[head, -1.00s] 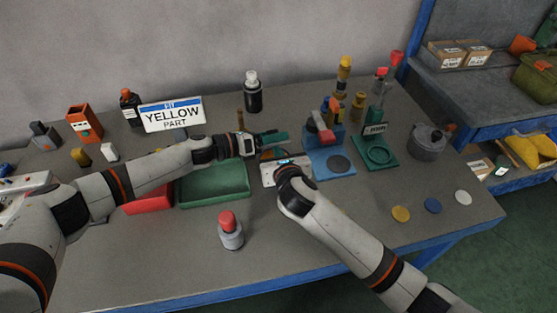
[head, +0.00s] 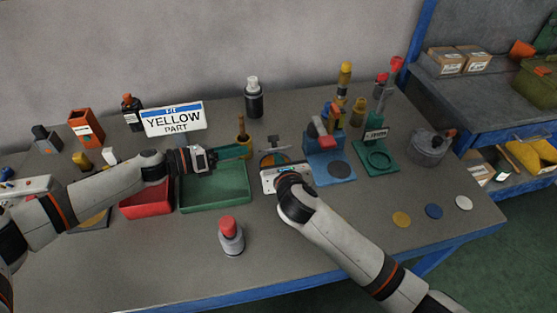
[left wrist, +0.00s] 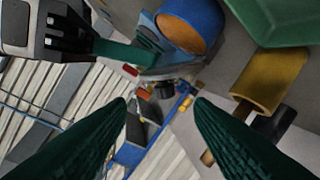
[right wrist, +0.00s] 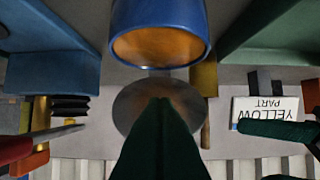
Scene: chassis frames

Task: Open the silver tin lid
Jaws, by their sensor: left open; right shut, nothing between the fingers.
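A round tin, blue outside and orange inside, shows in the right wrist view (right wrist: 160,45) and left wrist view (left wrist: 188,28). Its mouth is uncovered. A silver disc-shaped lid (right wrist: 150,100) is tilted up beside the mouth; a dark knob (left wrist: 165,92) shows on its far side. In the head view the tin area (head: 272,159) is partly hidden by my right gripper. My right gripper (right wrist: 163,105) is shut and empty, its fingers in front of the lid; contact is unclear. My left gripper (head: 242,151) is open and empty, left of the tin over the green tray.
A green tray (head: 187,200) and red tray (head: 148,204) lie to the left. A blue stand (head: 340,172) and a green stand (head: 390,157) are close on the right. A red-capped bottle (head: 231,238) stands in front. A grey pot (head: 427,148) stands farther right.

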